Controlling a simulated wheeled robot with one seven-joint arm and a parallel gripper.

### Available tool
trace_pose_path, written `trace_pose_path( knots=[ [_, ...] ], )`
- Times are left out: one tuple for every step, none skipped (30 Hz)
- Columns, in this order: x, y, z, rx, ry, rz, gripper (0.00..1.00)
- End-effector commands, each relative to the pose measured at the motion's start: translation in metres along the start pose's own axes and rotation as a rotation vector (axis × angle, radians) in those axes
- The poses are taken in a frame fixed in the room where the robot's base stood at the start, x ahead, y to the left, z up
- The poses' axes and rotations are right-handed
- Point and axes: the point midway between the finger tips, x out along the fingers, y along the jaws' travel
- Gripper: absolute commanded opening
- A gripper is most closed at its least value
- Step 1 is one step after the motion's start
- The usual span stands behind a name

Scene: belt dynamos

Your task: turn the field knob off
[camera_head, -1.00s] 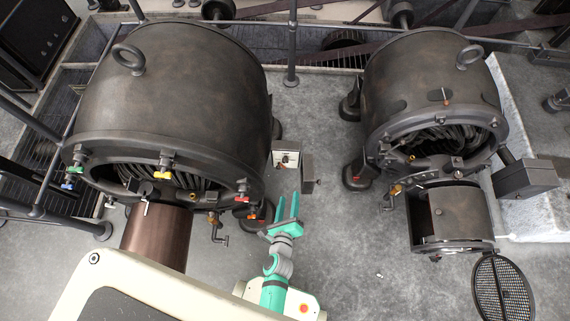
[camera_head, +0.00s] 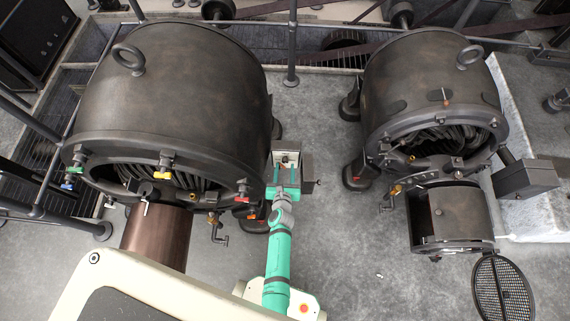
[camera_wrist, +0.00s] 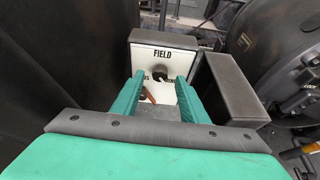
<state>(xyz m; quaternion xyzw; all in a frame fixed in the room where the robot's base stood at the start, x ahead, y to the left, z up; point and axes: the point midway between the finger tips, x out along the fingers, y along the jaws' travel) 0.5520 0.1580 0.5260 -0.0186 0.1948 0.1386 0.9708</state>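A white control panel (camera_wrist: 145,63) marked FIELD stands straight ahead in the wrist view. A dark round knob (camera_wrist: 160,54) sits under the word, and a second dark knob (camera_wrist: 160,73) shows lower down, between my fingertips in the picture. Which way either knob points is too small to tell. In the head view the panel (camera_head: 287,155) stands between the two dynamos. My gripper (camera_wrist: 161,78) is open, with its green fingers apart on either side of the lower panel. In the head view my gripper (camera_head: 285,172) is just in front of the panel. I cannot tell whether it touches anything.
A grey box (camera_wrist: 233,90) stands close to the right of the panel. The large dynamo (camera_head: 170,85) is on the left and a smaller one (camera_head: 430,80) on the right. A reddish-brown lever (camera_wrist: 150,96) shows between my fingers.

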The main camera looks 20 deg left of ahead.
Motion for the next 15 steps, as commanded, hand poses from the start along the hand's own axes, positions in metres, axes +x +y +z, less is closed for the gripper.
trace_pose_path(
  knots=[
    [0.008,0.001,0.001,-0.003,-0.001,0.001,0.4],
    [0.012,0.001,0.001,-0.003,-0.001,0.001,0.4],
    [0.016,0.0,0.001,-0.002,-0.001,0.0,0.4],
    [0.019,0.0,0.001,-0.003,-0.001,0.0,0.4],
    [0.021,0.0,0.0,-0.003,-0.001,0.001,0.4],
    [0.025,0.0,0.0,-0.002,0.0,0.001,0.4],
    [0.027,0.0,0.0,-0.002,0.0,0.001,0.4],
    [0.028,0.0,0.001,-0.003,-0.001,0.001,0.4],
    [0.03,0.0,0.001,-0.003,-0.001,0.0,0.4],
    [0.031,0.0,0.0,-0.002,0.0,0.0,0.4],
    [0.031,0.0,0.0,-0.002,0.0,0.0,0.4],
    [0.032,0.0,0.0,-0.001,0.0,0.0,0.4],
    [0.032,0.0,0.0,-0.001,0.0,-0.001,0.4],
    [0.032,0.0,0.0,-0.001,0.0,-0.001,0.4],
    [0.033,0.0,0.0,-0.001,0.0,-0.001,0.4]
  ],
)
